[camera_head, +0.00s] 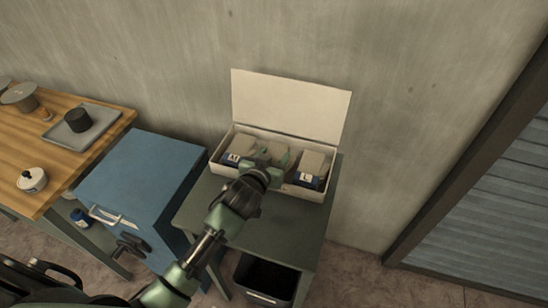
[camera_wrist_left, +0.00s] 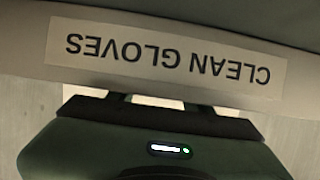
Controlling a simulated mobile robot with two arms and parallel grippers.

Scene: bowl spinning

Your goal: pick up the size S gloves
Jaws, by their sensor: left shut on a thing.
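An open white box (camera_head: 228,171) with a raised lid stands on a small green table and holds glove packs. The left pack (camera_head: 240,150) has a blue label too small to read surely. The right pack (camera_head: 311,165) has a blue label that looks like an L. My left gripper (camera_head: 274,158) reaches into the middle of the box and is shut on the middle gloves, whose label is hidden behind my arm. In the left wrist view, an upside-down CLEAN GLOVES label (camera_wrist_left: 168,50) is on the box front, close to my gripper. My right gripper is not in view.
The small green table (camera_head: 265,222) has free room in front of the box. A blue cabinet (camera_head: 140,175) stands to its left, beside a wooden table (camera_head: 75,152) with a tray (camera_head: 98,125) and a white pot (camera_head: 32,180). A dark bin (camera_head: 265,280) sits below.

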